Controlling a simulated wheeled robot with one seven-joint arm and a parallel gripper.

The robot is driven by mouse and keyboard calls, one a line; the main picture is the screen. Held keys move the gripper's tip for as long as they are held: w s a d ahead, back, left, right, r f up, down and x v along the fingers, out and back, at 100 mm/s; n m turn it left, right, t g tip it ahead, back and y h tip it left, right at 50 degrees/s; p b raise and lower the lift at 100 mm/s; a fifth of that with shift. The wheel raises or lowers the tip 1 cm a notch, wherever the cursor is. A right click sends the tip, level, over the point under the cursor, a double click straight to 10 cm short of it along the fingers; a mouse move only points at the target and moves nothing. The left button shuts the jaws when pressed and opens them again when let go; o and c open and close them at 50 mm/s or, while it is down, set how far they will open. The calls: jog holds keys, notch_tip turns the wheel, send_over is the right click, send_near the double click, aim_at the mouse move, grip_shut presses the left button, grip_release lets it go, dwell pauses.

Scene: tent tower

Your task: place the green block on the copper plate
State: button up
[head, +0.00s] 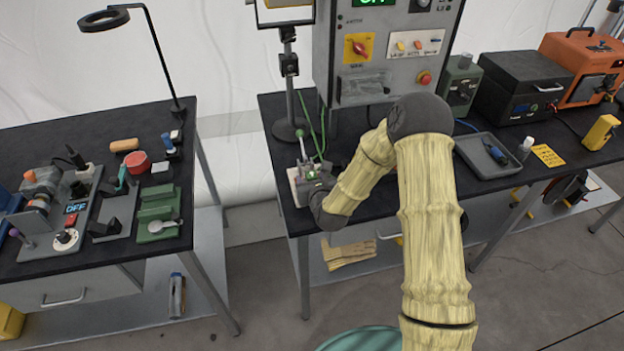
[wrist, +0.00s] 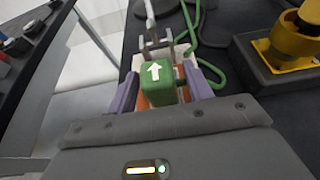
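The green block (wrist: 158,84) has a white arrow on its top face and stands between my gripper's two purple fingers in the wrist view. Orange-copper surface, which looks like the copper plate (wrist: 187,88), shows beside the block; the block hides most of it. My gripper (wrist: 161,92) has a finger on each side of the block, with narrow gaps showing, so it looks open around it. I cannot tell whether the block touches the plate. In the head view, my gripper (head: 318,190) is low over a small pale fixture (head: 294,186) at the table's left end.
A metal clamp (wrist: 152,42) stands just beyond the block, with a green cable (wrist: 212,75) beside it. A yellow part on a dark base (wrist: 284,48) is to the right. A stand (head: 288,128) and a grey control box (head: 388,50) rise behind. Another bench (head: 100,250) is left, across a gap.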

jog(key=shift+r, duration=0.2)
jog(key=shift+s+d, duration=0.1)
jog(key=shift+s, duration=0.15)
jog(key=b+v, duration=0.1)
jog(key=v, duration=1)
jog(key=shift+s+r, duration=0.15)
jog(key=shift+s, duration=0.05)
